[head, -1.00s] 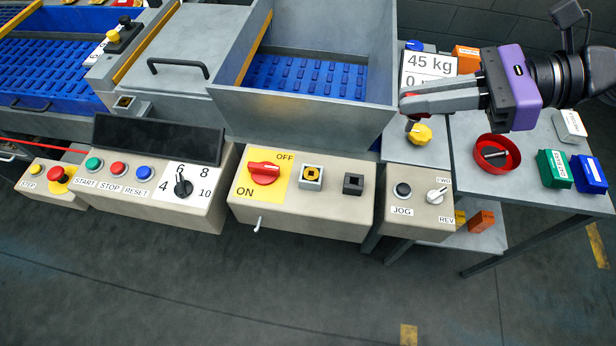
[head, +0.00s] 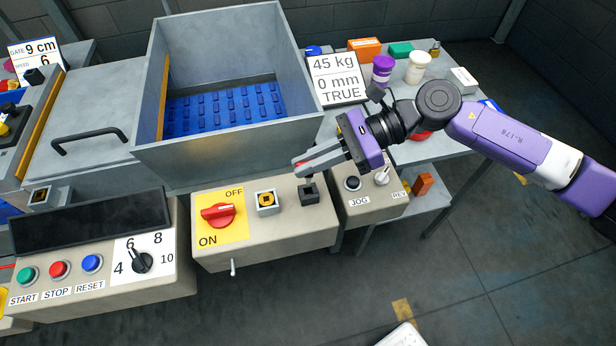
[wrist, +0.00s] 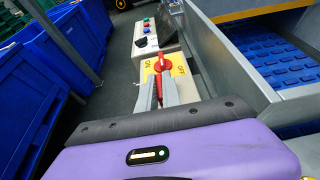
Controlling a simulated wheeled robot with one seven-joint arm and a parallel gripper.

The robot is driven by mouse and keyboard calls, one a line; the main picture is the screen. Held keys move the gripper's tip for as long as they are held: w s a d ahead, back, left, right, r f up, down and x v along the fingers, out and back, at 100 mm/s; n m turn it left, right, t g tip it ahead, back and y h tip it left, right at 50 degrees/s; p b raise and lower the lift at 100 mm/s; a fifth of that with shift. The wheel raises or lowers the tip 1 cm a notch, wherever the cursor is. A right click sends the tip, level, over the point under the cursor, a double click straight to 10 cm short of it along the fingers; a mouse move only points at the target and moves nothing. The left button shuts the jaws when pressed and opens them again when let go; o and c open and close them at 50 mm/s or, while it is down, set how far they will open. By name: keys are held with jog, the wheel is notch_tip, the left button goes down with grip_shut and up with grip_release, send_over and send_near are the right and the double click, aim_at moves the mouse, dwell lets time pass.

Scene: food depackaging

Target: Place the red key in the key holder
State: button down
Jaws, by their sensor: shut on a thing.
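My gripper (head: 299,168) is shut on the red key (head: 297,163), of which only a small red part shows at the fingertips. In the wrist view the key (wrist: 159,88) shows as a red strip between the grey fingers. The gripper is above the beige control box (head: 225,246), near a black square block (head: 309,194) on its top. A grey block with a yellow face and dark centre (head: 267,203) stands left of it. I cannot tell which block is the key holder. The key is apart from both.
The red ON/OFF switch (head: 218,214) is left of the blocks. The grey hopper wall (head: 235,150) rises behind them. The JOG box (head: 372,205) is to the right. A side table (head: 445,147) holds several containers and a weight sign (head: 337,80).

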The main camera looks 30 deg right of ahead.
aim_at(309, 183)
jog(key=shift+f, duration=2.95)
jog(key=shift+f, duration=0.2)
jog(key=c, duration=1.5)
grip_release()
jog(key=shift+c, duration=0.2)
jog(key=shift+r, duration=0.2)
jog(key=b+v, duration=0.2)
jog(key=v, duration=1)
jog(key=shift+b, duration=0.4)
